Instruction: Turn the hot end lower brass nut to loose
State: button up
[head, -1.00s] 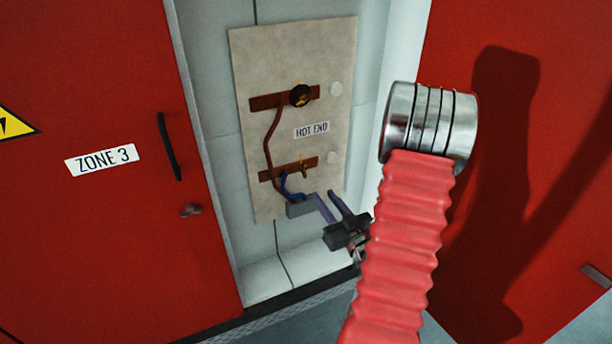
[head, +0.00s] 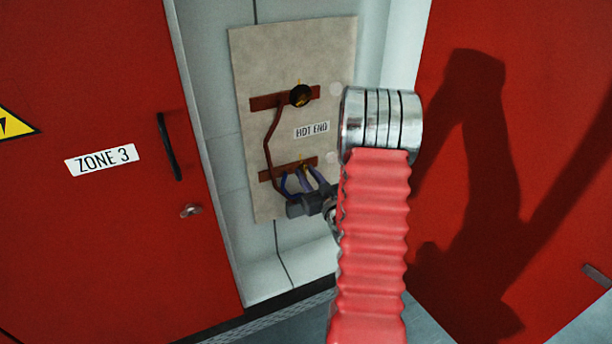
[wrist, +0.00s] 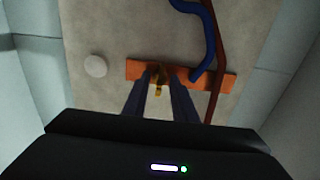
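The hot end lower brass nut (wrist: 160,75) sits on the lower copper bar (wrist: 217,80), with a small brass tab hanging down from it in the wrist view. My gripper (wrist: 162,74) is open, with one finger on each side of the nut. A gap shows between the fingers and the tab; whether the tips touch the nut I cannot tell. In the head view my gripper (head: 305,170) reaches the lower bar (head: 269,175) from below right, and its fingers mostly hide the nut. The beige panel (head: 250,130) bears a HOT END label (head: 311,130).
The upper copper bar (head: 264,103) carries a dark round terminal (head: 301,95). A brown cable (head: 268,150) joins both bars; a blue cable (wrist: 205,45) runs close beside my fingers. Red doors (head: 90,230) stand left and right of the recess. A white round knob (wrist: 95,66) is on the panel.

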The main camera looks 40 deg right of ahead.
jog(key=shift+c, duration=0.5)
grip_shut()
jog(key=shift+a, duration=0.15)
